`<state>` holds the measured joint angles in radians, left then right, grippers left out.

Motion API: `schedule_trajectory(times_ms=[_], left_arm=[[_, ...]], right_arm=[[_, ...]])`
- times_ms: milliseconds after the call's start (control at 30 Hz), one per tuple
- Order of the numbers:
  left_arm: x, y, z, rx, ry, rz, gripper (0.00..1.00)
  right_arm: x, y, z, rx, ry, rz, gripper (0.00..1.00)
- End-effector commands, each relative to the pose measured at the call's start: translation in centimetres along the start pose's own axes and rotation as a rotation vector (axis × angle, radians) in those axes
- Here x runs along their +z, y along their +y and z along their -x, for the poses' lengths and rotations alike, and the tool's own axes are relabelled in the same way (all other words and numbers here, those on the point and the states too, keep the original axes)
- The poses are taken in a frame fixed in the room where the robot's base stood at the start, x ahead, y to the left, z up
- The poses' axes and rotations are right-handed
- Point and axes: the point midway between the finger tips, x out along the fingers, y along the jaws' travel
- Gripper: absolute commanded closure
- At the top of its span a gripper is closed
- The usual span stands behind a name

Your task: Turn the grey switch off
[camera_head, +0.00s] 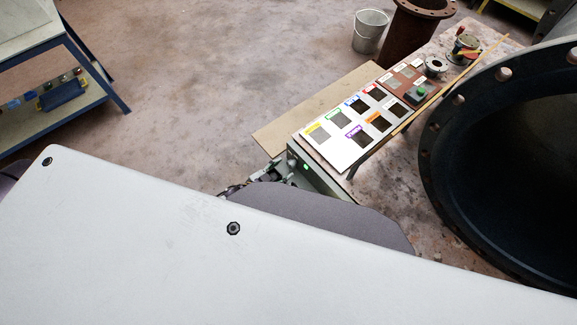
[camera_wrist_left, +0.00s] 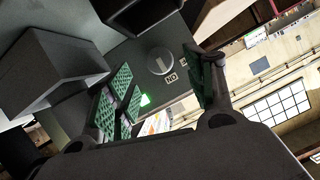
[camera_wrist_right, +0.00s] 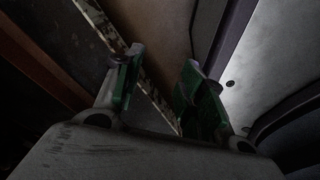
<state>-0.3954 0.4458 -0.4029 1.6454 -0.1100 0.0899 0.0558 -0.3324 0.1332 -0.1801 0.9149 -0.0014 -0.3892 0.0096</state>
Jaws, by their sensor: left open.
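The grey switch (camera_wrist_left: 160,61) is a round knob on a dark grey panel (camera_wrist_left: 125,57) in the left wrist view, with two small pale labels and a lit green lamp (camera_wrist_left: 145,99) near it. My left gripper (camera_wrist_left: 163,88) is open, with its green-padded fingers on either side of the view of the panel. The knob shows past the fingertips, not between the pads. In the head view my left gripper (camera_head: 270,172) is partly hidden beside a grey box (camera_head: 322,178) with a green light. My right gripper (camera_wrist_right: 157,82) is open and shows only in its wrist view.
A bench with colour-labelled squares (camera_head: 350,128) stands behind the box. A large dark flanged pipe (camera_head: 436,165) is at right. A bucket (camera_head: 369,32) and a blue-framed table (camera_head: 88,67) stand farther back. The floor (camera_head: 190,85) between them is clear.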

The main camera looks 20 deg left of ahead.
Motion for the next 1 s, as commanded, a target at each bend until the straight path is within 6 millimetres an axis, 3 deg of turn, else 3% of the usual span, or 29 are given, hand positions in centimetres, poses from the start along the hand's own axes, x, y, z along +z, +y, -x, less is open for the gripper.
schedule_trajectory(times_ms=[500, 1000], left_arm=[[0.0, 0.0, -4.2, 0.0, 0.001, 0.001, 0.46], [0.0, 0.0, -4.9, 0.0, 0.0, 0.001, 0.46]], right_arm=[[-2.8, -0.3, 0.0, -0.003, 0.028, -0.006, 0.6], [-2.7, -0.5, 0.0, -0.005, 0.027, -0.007, 0.6]])
